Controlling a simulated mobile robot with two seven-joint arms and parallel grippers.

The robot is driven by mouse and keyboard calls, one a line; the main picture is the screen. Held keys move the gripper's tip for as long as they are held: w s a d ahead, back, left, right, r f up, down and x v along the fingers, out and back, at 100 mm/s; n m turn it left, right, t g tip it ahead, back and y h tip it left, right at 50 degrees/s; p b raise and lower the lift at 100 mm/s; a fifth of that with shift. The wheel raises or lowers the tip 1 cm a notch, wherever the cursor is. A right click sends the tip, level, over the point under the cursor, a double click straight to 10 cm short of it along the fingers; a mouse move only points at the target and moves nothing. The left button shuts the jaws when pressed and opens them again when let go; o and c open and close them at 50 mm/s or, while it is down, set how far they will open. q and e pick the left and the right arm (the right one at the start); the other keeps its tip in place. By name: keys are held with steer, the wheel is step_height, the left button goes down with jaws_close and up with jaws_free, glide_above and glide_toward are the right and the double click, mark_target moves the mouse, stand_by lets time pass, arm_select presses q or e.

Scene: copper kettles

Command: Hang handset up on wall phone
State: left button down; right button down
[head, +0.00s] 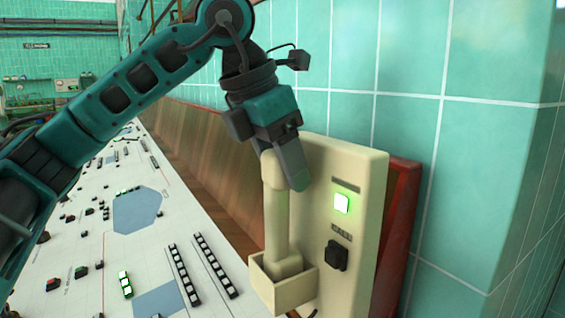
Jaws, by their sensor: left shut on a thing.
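The cream wall phone (352,195) stands at the right of the console, with a lit green button and a black knob on its face. The cream handset (276,222) is upright along the phone's left side. Its lower end is in the box-like cradle (283,287) at the bottom of the phone. My left gripper (284,172) comes down from above and is shut on the top end of the handset. The gripper's finger covers part of that top end. My right gripper is not in view.
A white control console (95,245) with rows of switches and buttons runs along the left. A brown wooden panel (215,170) rises behind it. A dark red board edge (402,235) lies behind the phone. Green tiled wall (470,150) fills the right.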

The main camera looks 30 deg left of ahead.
arm_select(q)
steer(key=shift+f+b, duration=0.45)
steer(key=shift+f, duration=0.1)
steer(key=shift+c, duration=1.2)
jaws_free()
steer(key=shift+r, duration=0.1)
steer(key=shift+c, duration=0.2)
steer(key=shift+p+v, duration=2.65)
steer(key=shift+v, duration=1.3)
